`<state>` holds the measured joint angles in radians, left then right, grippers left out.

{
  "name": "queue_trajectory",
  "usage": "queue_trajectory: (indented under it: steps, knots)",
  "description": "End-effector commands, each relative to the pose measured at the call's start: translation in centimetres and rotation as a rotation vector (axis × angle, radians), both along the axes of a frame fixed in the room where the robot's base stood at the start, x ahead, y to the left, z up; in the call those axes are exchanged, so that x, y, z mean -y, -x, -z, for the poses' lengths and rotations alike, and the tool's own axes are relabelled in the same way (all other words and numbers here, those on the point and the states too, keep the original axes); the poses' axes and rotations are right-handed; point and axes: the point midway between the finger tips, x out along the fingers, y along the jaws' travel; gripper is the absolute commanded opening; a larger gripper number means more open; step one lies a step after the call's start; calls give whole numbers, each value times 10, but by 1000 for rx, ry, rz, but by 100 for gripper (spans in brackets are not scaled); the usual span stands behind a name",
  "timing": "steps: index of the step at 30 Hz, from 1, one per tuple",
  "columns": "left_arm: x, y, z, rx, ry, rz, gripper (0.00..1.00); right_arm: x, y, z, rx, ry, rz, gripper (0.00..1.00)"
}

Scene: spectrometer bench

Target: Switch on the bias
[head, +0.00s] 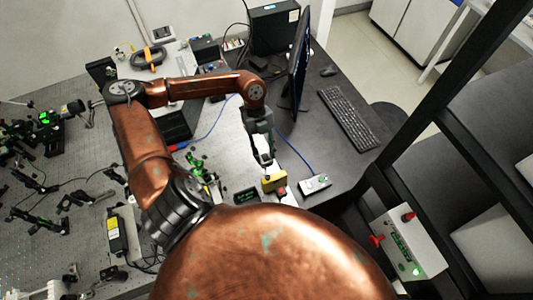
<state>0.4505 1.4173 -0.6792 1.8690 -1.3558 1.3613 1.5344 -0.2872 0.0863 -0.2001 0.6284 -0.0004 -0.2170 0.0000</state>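My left gripper (265,167) hangs down from the copper arm at the middle of the head view. Its fingertips are just above a small yellow box (270,184) with a red part (281,191) on its right side. I cannot tell whether they touch it, or whether the fingers are open or shut. A small white box (316,184) with a blue cable lies to the right of the yellow box. No bias label is readable, so I cannot tell which control is the bias switch. My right gripper is not in view.
A monitor (299,60) and a keyboard (348,117) stand on the dark desk to the right. A white control box (409,246) with red knobs and green lights is at lower right. Optics (45,118) crowd the perforated bench at left. A small green-lit display (247,196) is near the gripper.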

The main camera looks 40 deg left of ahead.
Motion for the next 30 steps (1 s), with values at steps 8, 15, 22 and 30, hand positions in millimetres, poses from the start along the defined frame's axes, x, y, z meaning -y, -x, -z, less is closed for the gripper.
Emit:
queue_trajectory:
  steps: [8, 15, 22, 30]
  knots:
    - [0, -1, 0, 0, 0, 1, 20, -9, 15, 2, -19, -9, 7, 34]
    - [0, 0, 0, -1, 1, 1, 4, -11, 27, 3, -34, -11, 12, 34]
    - [0, 1, 0, -3, 0, 1, 0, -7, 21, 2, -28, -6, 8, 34]
    - [5, 4, 1, 59, -124, 10, 0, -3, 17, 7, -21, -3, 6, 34]
